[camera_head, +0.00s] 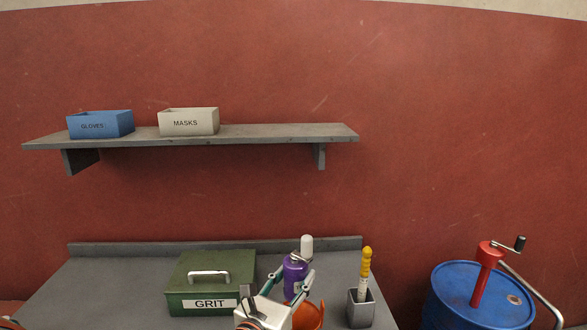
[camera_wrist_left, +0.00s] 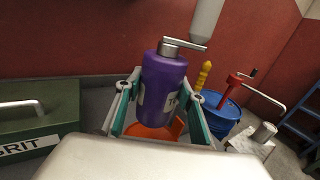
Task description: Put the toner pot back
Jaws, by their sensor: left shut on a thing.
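The toner pot is a purple bottle (camera_head: 295,268) with a grey metal top and a partly hidden white label. It also shows in the left wrist view (camera_wrist_left: 164,82), upright with a slight tilt, between the fingers. My left gripper (camera_head: 298,281) is shut on it, one finger on each side of the body. An orange, curved, bowl-like thing (camera_head: 310,315) lies below and behind the pot, partly covered by the gripper. I cannot tell whether the pot touches it. My right gripper is in neither view.
A green GRIT box (camera_head: 210,275) stands left on the grey bench (camera_head: 90,280). A grey holder (camera_head: 361,312) with a yellow-handled tool (camera_head: 366,262) stands right. A pale rounded thing (camera_head: 306,243) is close behind the pot. A blue drum (camera_head: 455,295) stands beyond the bench; a shelf (camera_head: 270,133) hangs above.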

